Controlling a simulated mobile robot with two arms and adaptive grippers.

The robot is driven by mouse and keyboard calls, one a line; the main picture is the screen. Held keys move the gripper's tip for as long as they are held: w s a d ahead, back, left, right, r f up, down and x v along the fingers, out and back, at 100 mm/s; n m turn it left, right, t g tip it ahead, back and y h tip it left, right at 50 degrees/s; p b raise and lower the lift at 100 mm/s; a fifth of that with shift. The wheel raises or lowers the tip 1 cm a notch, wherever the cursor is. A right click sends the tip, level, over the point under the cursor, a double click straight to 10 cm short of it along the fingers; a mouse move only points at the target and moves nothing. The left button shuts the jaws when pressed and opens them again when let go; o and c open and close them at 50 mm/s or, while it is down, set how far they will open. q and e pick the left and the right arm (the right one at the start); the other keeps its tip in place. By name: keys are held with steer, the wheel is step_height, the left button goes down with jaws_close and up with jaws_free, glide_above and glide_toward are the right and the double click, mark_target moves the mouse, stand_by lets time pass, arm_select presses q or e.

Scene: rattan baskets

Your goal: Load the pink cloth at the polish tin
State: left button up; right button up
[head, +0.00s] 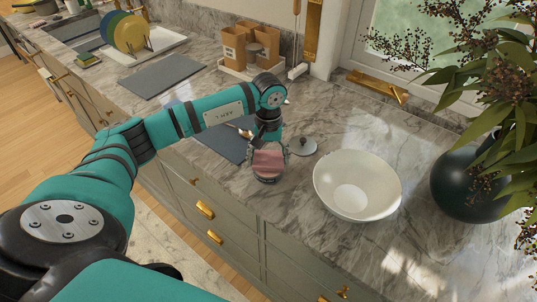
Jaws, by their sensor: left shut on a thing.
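My left gripper (268,148) points down over the counter near its front edge, shut on the pink cloth (267,164). The cloth is bunched between the fingers. Directly beneath it is a low, dark round tin (267,180), likely the polish tin, mostly hidden by the cloth. I cannot tell whether the cloth touches its contents. My right gripper is not in view.
A large white bowl (382,197) stands right of the tin. A dark vase (463,184) with a leafy plant is at far right. A dark mat (225,141) lies left of the gripper, partly behind my arm. Wooden boxes (234,46) stand at the back.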

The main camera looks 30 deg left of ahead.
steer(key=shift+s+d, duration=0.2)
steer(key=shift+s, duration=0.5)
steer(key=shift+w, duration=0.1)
arm_select(q)
steer(key=shift+f, duration=0.15)
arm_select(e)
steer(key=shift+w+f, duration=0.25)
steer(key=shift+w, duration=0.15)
arm_select(q)
steer(key=shift+f+b, duration=0.3)
steer(key=shift+b, duration=0.2)
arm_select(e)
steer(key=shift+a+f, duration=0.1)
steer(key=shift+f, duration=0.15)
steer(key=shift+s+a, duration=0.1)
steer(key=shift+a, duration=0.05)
arm_select(q)
steer(key=shift+s+f+b, duration=0.2)
steer(key=shift+b, duration=0.15)
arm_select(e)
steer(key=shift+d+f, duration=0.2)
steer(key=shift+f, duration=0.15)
